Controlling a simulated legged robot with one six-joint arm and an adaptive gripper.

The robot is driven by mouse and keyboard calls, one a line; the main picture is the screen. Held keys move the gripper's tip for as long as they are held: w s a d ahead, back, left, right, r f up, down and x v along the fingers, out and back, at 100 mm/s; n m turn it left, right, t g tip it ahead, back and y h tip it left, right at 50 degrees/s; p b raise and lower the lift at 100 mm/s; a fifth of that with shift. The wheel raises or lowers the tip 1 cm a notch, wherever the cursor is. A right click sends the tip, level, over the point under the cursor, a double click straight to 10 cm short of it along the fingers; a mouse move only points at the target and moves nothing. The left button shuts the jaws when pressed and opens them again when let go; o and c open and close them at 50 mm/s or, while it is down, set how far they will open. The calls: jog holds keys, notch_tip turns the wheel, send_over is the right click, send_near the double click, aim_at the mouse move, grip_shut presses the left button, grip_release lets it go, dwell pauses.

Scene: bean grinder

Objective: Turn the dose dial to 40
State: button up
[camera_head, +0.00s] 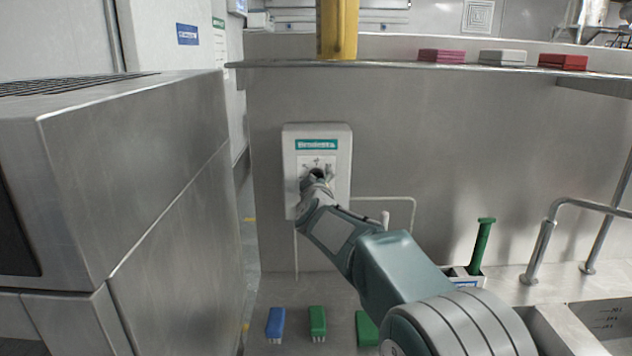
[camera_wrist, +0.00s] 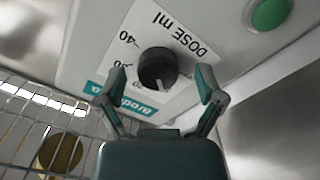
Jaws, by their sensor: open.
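The dose dial (camera_wrist: 157,68) is a round black knob on a white label (camera_wrist: 190,68) marked "DOSE ml" in the wrist view. A short white mark on it points down in the picture, away from the "40" (camera_wrist: 128,38) at its upper left. Other numbers are partly hidden or too small to read. My gripper (camera_wrist: 161,84) is open, one finger on each side of the dial, with visible gaps.
A green button (camera_wrist: 270,14) is on the same panel. A wire rack (camera_wrist: 40,125) is at lower left in the wrist view. A steel cabinet (camera_head: 150,170) stands left of the box.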

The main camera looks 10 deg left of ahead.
jog(key=c, duration=1.1)
jog(key=shift+c, duration=0.2)
